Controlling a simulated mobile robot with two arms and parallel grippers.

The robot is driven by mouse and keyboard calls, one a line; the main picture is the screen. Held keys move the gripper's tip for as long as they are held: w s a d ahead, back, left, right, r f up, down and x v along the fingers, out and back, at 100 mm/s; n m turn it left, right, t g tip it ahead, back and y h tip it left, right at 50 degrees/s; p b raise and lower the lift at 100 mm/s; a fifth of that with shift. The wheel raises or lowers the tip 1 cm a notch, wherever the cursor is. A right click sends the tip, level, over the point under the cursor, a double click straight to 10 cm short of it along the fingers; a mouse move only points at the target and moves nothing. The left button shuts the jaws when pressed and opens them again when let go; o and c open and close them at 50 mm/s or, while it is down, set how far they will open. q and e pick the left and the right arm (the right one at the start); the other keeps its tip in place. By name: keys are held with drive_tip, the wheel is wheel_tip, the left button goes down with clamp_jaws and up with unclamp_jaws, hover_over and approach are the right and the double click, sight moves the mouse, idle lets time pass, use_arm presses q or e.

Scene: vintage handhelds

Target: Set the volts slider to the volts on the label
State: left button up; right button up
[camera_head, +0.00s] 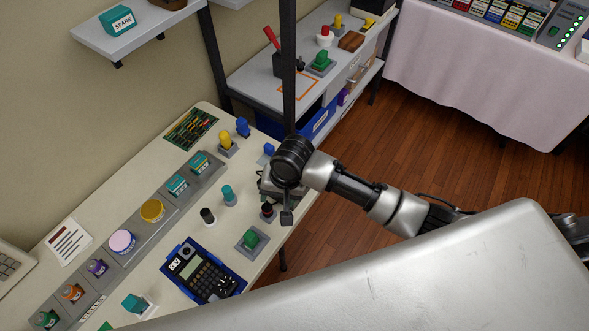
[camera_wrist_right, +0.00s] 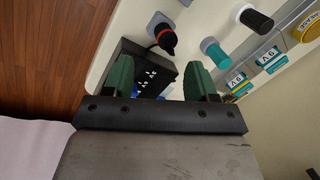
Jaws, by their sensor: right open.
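A dark box with a row of white markings (camera_wrist_right: 140,66) lies between and beyond the fingers of my right gripper (camera_wrist_right: 160,88) in the right wrist view. Its markings are too small to read surely, and its slider knob cannot be made out. In the head view the box (camera_head: 266,187) is at the bench's right edge, partly hidden by my right wrist. My right gripper is open and empty, with its green fingers apart. A blue-cased handheld (camera_head: 202,272) carries a white label (camera_head: 177,265) ending in V; its digit is unclear. My left gripper is not in view.
A red-and-black knob (camera_wrist_right: 164,38) stands close beside the box. Black-and-white (camera_head: 208,216) and teal (camera_head: 229,195) pegs and a green block (camera_head: 250,239) stand nearby. Grey trays (camera_head: 128,238) line the wall side. A dark post (camera_head: 288,70) rises behind my wrist.

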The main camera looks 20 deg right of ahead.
drive_tip(key=w+d+r+m, duration=0.1)
drive_tip(key=w+d+m, duration=0.1)
drive_tip(key=w+d+m+h, duration=0.1)
drive_tip(key=w+d, duration=0.1)
drive_tip(key=w, duration=0.1)
drive_tip(key=w+d+r+m+h, duration=0.1)
drive_tip(key=w+d+m, duration=0.1)
drive_tip(key=w, duration=0.1)
drive_tip(key=shift+w+d+r+m+g, duration=0.15)
drive_tip(key=shift+r+m+g, duration=0.15)
drive_tip(key=shift+r+g, duration=0.1)
drive_tip(key=shift+w+d+f+m, duration=0.15)
drive_tip(key=shift+w+d+m, duration=0.15)
drive_tip(key=shift+d, duration=0.1)
wheel_tip(320, 180, down, 10)
drive_tip(key=shift+f, duration=0.15)
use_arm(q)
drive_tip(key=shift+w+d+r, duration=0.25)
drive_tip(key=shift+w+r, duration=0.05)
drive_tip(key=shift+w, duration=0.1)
